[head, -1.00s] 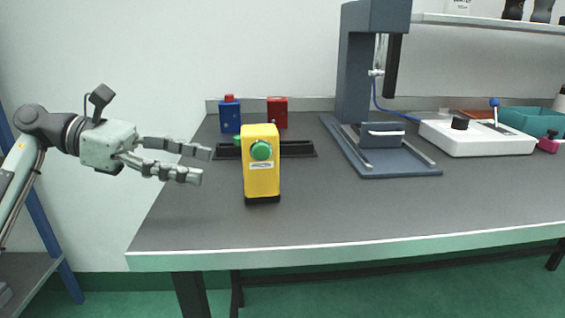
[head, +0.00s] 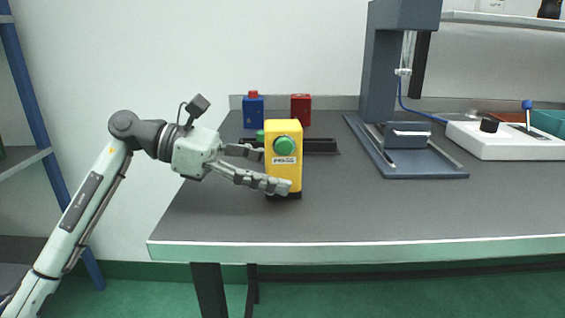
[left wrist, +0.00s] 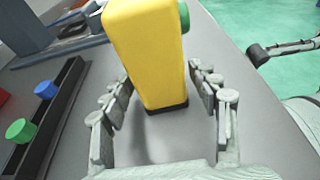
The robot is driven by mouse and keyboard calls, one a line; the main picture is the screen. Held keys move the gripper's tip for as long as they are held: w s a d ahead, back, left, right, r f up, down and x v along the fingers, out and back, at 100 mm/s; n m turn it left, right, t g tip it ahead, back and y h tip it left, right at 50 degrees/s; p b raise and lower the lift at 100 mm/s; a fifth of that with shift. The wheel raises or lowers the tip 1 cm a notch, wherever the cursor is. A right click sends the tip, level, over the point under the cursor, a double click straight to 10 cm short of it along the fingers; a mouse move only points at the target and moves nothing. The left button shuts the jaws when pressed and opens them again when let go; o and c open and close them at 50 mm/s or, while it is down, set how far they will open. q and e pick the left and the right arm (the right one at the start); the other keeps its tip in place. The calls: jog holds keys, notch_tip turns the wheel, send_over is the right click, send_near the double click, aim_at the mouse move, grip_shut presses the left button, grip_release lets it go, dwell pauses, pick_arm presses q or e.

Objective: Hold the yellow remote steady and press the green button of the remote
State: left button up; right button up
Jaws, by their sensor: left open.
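The yellow remote (head: 285,168) stands upright near the front left of the table, on a black base. Its round green button (head: 285,146) faces me above a white label. In the left wrist view the remote (left wrist: 150,50) stands between the two fingers, with the button (left wrist: 184,17) at its upper right edge. My left gripper (head: 275,170) is open around the remote's lower part. One finger passes in front of it, the other is partly hidden behind it. In the left wrist view, gaps show between fingers (left wrist: 160,80) and remote.
A blue box (head: 253,110) with a red top and a red box (head: 301,109) stand behind, near a black rail (head: 318,145). A dark blue press stand (head: 410,165) and a white control box (head: 505,145) are to the right. The table front is clear.

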pick_arm(q)
jog(key=shift+d+f, duration=0.1)
jog(key=shift+d, duration=0.15)
pick_arm(e)
jog(key=shift+s+r, duration=0.1)
jog(key=shift+r, duration=0.1)
pick_arm(q)
jog(key=shift+c, duration=0.6)
jog(key=c, duration=0.7)
jog(key=shift+o, duration=0.2)
pick_arm(e)
grip_shut()
jog(key=shift+d, duration=0.1)
